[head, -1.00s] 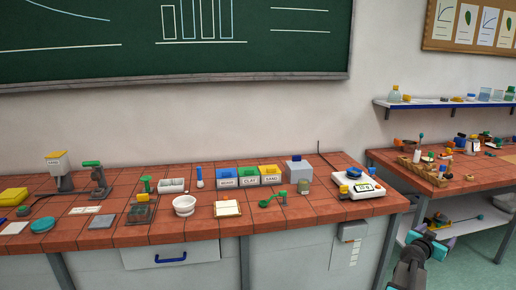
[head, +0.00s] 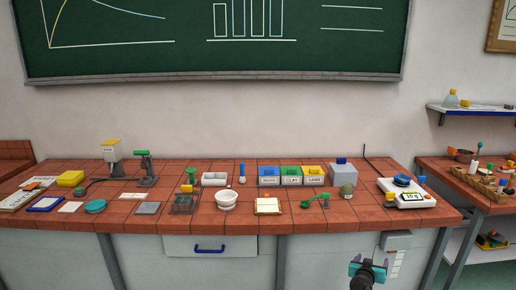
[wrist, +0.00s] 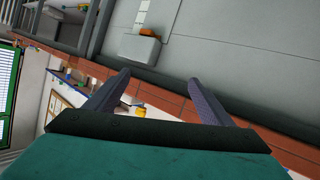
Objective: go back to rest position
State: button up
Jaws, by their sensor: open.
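My gripper (head: 368,268) shows at the bottom of the head view, in front of the bench and below its top. In the wrist view its two fingers (wrist: 158,100) stand wide apart with nothing between them. It is open and empty. The wrist view is tilted, with the bench edge (wrist: 165,95) running diagonally behind the fingers. No object touches the gripper.
The tiled bench (head: 270,222) holds a scale (head: 405,193), a white bowl (head: 227,200), labelled boxes (head: 291,176) and several other items. A second bench (head: 460,195) stands at the right, past a gap. A drawer (head: 208,246) with a blue handle is in the front.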

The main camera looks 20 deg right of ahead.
jog(key=w+a+f+n+t+y, duration=0.1)
jog(key=w+a+f+n+y, duration=0.2)
jog(key=a, duration=0.5)
jog(key=w+a+f+n+t+y, duration=0.1)
jog(key=w+a+f, duration=0.25)
jog(key=a, duration=0.35)
jog(key=s+a+f+n+g+y, duration=0.1)
jog(key=s+a+f+n+y, duration=0.15)
jog(key=a+f, duration=0.6)
jog(key=s+a+f+n+g+y, duration=0.1)
jog(key=s+a+f+n+y, duration=0.15)
jog(key=a, duration=1.05)
jog(key=s+a+f+n+g+y, duration=0.1)
jog(key=a+f+n+y, duration=0.15)
jog(key=a+f, duration=0.6)
jog(key=s+a+f+n+g+y+b, duration=0.1)
jog(key=s+a+f+g, duration=0.25)
jog(key=s+a, duration=0.45)
jog(key=s+a+f+g+y, duration=0.25)
jog(key=s+a+f, duration=0.2)
jog(key=s, duration=0.75)
jog(key=s+d+r+m+g+h, duration=0.1)
jog(key=s+d+m+g+h, duration=0.1)
jog(key=s, duration=0.6)
jog(key=s+d+r+m+g+h, duration=0.1)
jog(key=s+d+g, duration=0.3)
jog(key=s, duration=0.4)
jog(key=shift+d+r+m+g+h, duration=0.15)
jog(key=shift+r+m+g+h, duration=0.15)
jog(key=shift+m+g+h, duration=0.45)
